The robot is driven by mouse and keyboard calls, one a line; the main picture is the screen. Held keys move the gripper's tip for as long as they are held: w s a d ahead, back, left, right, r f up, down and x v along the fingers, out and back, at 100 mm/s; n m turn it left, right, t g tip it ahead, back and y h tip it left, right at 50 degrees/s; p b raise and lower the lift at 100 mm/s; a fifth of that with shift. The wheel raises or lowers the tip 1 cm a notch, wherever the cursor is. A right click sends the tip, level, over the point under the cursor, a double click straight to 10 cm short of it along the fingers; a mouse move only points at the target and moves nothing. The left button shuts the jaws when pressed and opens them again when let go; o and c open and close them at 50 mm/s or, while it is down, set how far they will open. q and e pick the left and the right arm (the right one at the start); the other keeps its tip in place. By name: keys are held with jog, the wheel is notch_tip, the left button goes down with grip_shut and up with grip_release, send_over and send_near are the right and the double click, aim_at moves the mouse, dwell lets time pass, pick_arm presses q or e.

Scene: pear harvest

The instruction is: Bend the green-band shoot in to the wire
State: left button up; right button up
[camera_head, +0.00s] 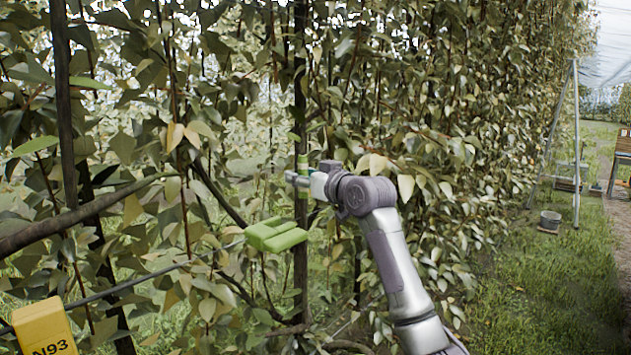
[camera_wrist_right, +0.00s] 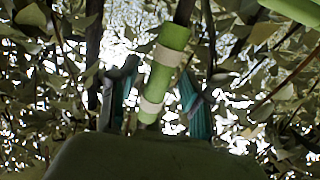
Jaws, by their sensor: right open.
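The green band (camera_head: 302,166) is on a thin, near-upright dark shoot (camera_head: 300,90) in the middle of the head view. In the right wrist view the green band (camera_wrist_right: 166,68), with pale rings, stands slightly tilted between my fingers. My right gripper (camera_head: 300,181) is open at the band, with one finger on each side of the shoot; I cannot tell whether either finger touches it. A thin dark wire (camera_head: 130,284) slopes up from the lower left, and its far part is lost in leaves. My left gripper is not in view.
A light green clip-like block (camera_head: 275,235) sits just below and left of my right gripper. A yellow tag marked N93 (camera_head: 45,328) is at the lower left. A thick branch (camera_head: 80,215) and dense leaves crowd the left.

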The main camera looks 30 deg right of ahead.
jog(key=s+d, duration=0.1)
jog(key=s, duration=0.9)
jog(key=shift+s+d+r, duration=0.15)
jog(key=shift+s+d, duration=0.05)
jog(key=shift+s, duration=0.15)
